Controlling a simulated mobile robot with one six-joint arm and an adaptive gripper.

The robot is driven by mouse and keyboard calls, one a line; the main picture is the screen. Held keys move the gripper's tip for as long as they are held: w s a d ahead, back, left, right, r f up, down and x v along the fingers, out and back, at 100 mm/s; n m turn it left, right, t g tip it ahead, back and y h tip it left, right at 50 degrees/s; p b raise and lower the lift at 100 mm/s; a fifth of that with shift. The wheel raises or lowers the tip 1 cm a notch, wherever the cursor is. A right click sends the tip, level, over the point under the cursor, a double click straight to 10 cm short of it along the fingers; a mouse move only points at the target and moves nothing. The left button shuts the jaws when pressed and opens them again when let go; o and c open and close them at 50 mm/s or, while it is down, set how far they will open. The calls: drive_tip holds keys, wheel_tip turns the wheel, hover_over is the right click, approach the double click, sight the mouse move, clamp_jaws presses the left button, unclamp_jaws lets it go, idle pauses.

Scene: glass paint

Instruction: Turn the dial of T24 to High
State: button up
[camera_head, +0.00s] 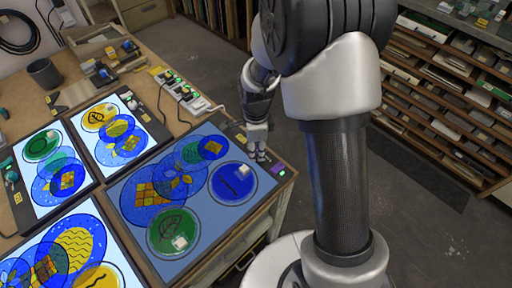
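My gripper (258,154) hangs from my arm over the upper right corner of the right light panel (120,205). Its fingers are small in the picture, and I cannot tell whether they are open or shut. A dial under or beside the fingertips cannot be made out. A purple label (279,169) and a small green light (286,175) sit on the panel's right edge. I cannot read T24 on any panel. The right panel glows a dimmer blue than the others and carries round painted glass pieces.
Brighter panels stand at the left (43,165), upper middle (112,135) and lower left (75,255). A power strip (182,92) and a dark cup (44,73) are on the table. Small white blocks (180,242) rest on the glass. Shelves (450,100) stand at right.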

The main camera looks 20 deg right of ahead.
clamp_jaws()
drive_tip(key=shift+n, duration=0.4)
drive_tip(key=n+p, duration=0.1)
drive_tip(key=n, duration=0.3)
drive_tip(key=shift+s+n+p, duration=0.1)
drive_tip(key=shift+n+p, duration=0.2)
drive_tip(key=shift+p, duration=0.05)
drive_tip(key=n+p, duration=0.1)
drive_tip(key=n, duration=0.5)
drive_tip(key=n+p, duration=0.1)
drive_tip(key=n, duration=0.5)
drive_tip(key=shift+s+d+n, duration=0.1)
drive_tip(key=shift+d+n, duration=0.05)
drive_tip(key=shift+n, duration=0.15)
drive_tip(key=n, duration=0.5)
drive_tip(key=shift+n+p, duration=0.4)
